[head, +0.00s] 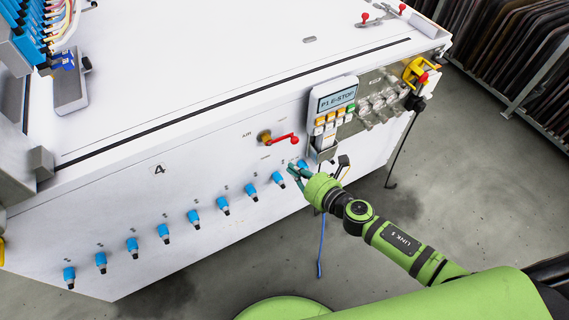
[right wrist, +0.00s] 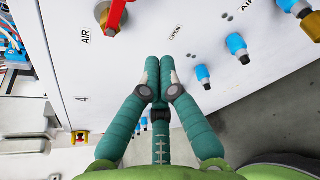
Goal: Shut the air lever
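The air lever (head: 284,139) is a red handle on a brass valve (head: 264,137), on the white machine's front panel. In the head view the handle points right, roughly along the panel. My left gripper is not in view.
A row of blue nozzle fittings (head: 193,217) runs along the panel below the lever. A control box with a P1 E-STOP screen (head: 337,97) and buttons is right of the lever. A blue cable (head: 321,252) hangs below. Grey floor (head: 440,180) lies open at right.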

